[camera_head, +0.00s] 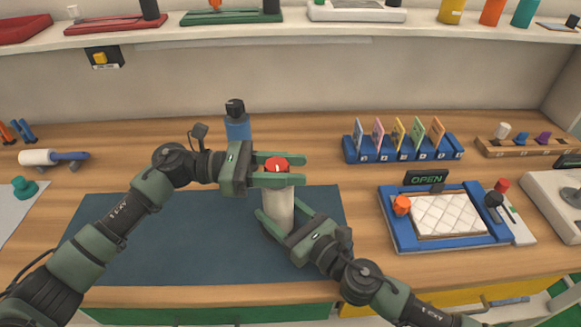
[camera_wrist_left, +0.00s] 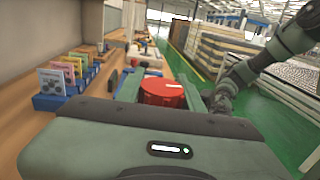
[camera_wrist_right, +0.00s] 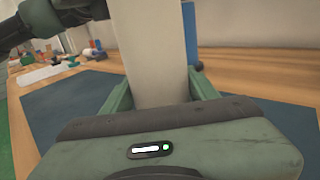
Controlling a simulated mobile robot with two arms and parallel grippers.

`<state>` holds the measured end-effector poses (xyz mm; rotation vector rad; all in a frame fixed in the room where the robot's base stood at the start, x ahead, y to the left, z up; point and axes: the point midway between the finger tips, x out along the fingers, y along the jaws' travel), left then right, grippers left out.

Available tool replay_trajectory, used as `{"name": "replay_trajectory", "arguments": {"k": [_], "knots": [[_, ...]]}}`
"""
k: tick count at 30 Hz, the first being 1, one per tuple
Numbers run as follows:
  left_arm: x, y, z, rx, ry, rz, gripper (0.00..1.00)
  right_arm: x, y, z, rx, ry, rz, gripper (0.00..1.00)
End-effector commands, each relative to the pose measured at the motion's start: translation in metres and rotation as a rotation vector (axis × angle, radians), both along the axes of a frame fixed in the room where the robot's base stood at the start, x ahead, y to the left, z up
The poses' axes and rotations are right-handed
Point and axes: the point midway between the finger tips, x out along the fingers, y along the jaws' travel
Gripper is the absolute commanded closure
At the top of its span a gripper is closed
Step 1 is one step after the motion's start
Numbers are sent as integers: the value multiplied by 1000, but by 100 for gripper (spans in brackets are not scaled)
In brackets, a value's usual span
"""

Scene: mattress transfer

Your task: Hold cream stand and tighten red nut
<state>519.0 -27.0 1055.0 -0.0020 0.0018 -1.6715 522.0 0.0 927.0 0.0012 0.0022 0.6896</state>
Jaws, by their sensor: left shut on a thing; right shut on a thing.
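The cream stand (camera_head: 279,207) is upright on the dark blue mat (camera_head: 170,250). The red nut (camera_head: 277,163) sits at its top. My left gripper (camera_head: 302,170) is shut on the red nut from the left. The nut also shows between the fingers in the left wrist view (camera_wrist_left: 162,92). My right gripper (camera_head: 277,220) is shut on the cream stand lower down, below the left gripper. The stand fills the space between the fingers in the right wrist view (camera_wrist_right: 152,60). The stand's base is partly hidden by the right fingers.
A blue bottle with a black cap (camera_head: 237,122) stands just behind the left gripper. A blue card rack (camera_head: 403,148) and a blue tray with a white quilted pad (camera_head: 395,228) lie to the right. The mat's left part is clear.

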Motion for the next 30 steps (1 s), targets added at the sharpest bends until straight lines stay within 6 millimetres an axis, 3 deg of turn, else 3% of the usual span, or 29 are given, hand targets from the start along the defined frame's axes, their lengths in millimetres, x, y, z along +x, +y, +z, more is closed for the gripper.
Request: {"name": "replay_trajectory", "arguments": {"k": [8,30], "knots": [[1,0,0,1,0,-75,100,0,1,4,1,-8,2,100],[-11,5,0,2,0,-580,100,-1,2,4,1,-9,5,100]]}}
